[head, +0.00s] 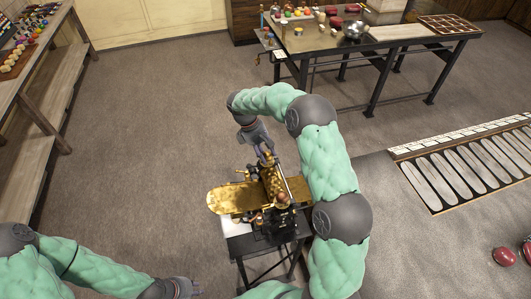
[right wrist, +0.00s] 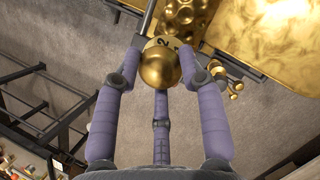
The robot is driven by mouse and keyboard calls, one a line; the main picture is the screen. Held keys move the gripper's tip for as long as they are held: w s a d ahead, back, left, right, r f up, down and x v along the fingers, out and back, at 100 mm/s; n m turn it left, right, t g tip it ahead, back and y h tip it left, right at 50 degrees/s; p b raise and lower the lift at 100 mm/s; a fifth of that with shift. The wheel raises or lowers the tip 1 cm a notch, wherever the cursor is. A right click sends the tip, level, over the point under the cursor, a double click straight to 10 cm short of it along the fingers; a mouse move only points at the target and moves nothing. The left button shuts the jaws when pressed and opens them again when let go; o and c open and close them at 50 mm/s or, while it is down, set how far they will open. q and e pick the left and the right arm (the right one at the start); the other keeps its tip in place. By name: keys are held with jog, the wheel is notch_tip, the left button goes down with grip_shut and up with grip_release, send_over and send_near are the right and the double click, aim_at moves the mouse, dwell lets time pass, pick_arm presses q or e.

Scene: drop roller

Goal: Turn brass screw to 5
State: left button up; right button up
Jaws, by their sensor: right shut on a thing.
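The brass screw's round knob (right wrist: 160,68) shows in the right wrist view, between the fingers of my right gripper (right wrist: 160,72), which is shut on it. A pale dial (right wrist: 163,43) with dark numerals sits just behind the knob; a 2 is readable, and its pointer cannot be made out. In the head view my right gripper (head: 265,152) reaches down onto the top of the drop roller machine (head: 262,198), hiding the screw. My left gripper (head: 182,288) is low at the bottom left, away from the machine; its fingers are too small to judge.
The machine stands on a small dark-framed stand (head: 270,243). A dark metal worktable (head: 400,38) with bowls and fruit-like items is at the back right. A wooden bench (head: 50,70) is at the left. The carpet between is clear.

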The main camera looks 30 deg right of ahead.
jog(key=shift+a+f, duration=0.1)
jog(key=o, duration=1.2)
jog(key=shift+c, duration=0.2)
jog(key=shift+w, duration=0.1)
jog(key=v, duration=1.2)
